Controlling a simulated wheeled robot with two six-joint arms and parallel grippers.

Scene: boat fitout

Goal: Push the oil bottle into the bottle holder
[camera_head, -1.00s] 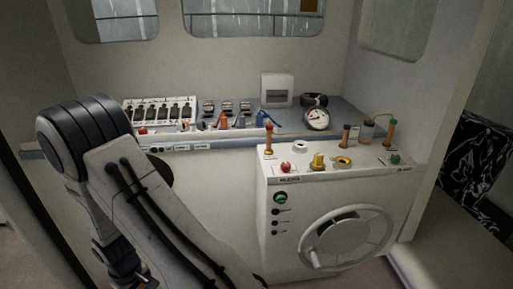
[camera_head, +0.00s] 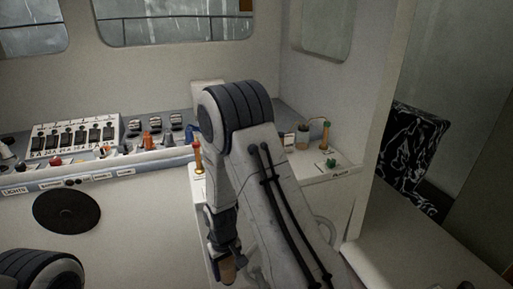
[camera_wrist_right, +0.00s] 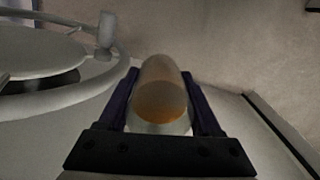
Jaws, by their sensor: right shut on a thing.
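My right gripper (camera_head: 226,262) hangs low in front of the white machine cabinet. It is shut on the oil bottle, a small amber-brown bottle with a rounded end, which also shows between the dark fingers in the right wrist view (camera_wrist_right: 162,92). The bottle is held in the air, and its far end points away from the wrist camera. I cannot make out the bottle holder in either view; my right arm covers much of the cabinet. My left gripper is out of view.
The switch panel (camera_head: 75,137) stands on the shelf at left. A patterned seat (camera_head: 412,150) is at right.

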